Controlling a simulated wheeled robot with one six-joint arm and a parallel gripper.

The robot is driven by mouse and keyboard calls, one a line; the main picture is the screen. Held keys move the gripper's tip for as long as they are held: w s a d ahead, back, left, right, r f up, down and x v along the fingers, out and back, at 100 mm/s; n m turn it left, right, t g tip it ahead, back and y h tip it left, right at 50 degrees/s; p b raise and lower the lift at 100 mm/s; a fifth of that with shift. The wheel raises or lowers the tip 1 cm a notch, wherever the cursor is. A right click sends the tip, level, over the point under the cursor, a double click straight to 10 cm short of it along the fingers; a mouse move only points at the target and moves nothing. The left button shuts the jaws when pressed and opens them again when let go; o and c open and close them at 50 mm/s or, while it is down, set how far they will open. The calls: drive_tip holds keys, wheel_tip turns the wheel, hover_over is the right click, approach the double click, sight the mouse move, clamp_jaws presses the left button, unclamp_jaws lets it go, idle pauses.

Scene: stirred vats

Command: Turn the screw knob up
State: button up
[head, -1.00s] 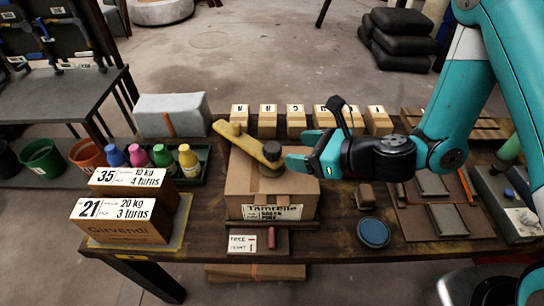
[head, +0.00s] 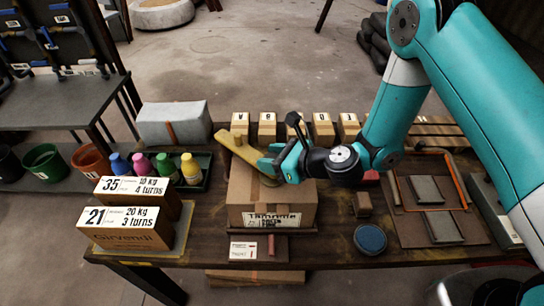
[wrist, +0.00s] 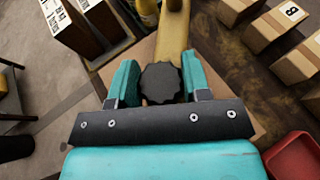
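The screw knob (wrist: 160,82) is dark, round and notched, and shows in the wrist view at the end of a yellow bar (wrist: 174,35). In the head view the bar (head: 238,152) lies across the top of a cardboard box (head: 260,215), and my gripper mostly hides the knob. My gripper (wrist: 160,88) is open, with one teal finger on each side of the knob. A gap shows between the knob and the right finger; the left finger is also apart from it. In the head view my gripper (head: 279,163) is over the box's right part.
Weight boxes marked 35 (head: 135,186) and 21 (head: 125,228) stand at the left, with several coloured bottles (head: 165,166) behind. Small lettered boxes (head: 267,128) line the back. A blue round lid (head: 370,238) lies right of the cardboard box.

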drive_tip(key=shift+c, duration=0.7)
drive_tip(key=shift+n+g, duration=0.3)
drive_tip(key=n+g+y, duration=0.1)
drive_tip(key=n+g, duration=0.1)
drive_tip(key=g, duration=0.1)
drive_tip(key=shift+n+y, duration=0.3)
drive_tip(key=shift+n, duration=0.1)
drive_tip(key=n+g+b, duration=0.1)
drive_tip(key=n+g, duration=0.2)
drive_tip(key=g, duration=0.1)
drive_tip(key=shift+n+y, duration=0.3)
drive_tip(key=n+g+h+b, duration=0.1)
drive_tip(key=n+g, duration=0.3)
drive_tip(key=g, duration=0.1)
drive_tip(key=shift+s+n+g+h+b, duration=0.1)
drive_tip(key=shift+n+g+h+b, duration=0.25)
drive_tip(key=shift+n+g+h, duration=0.6)
drive_tip(key=shift+n+g, duration=0.45)
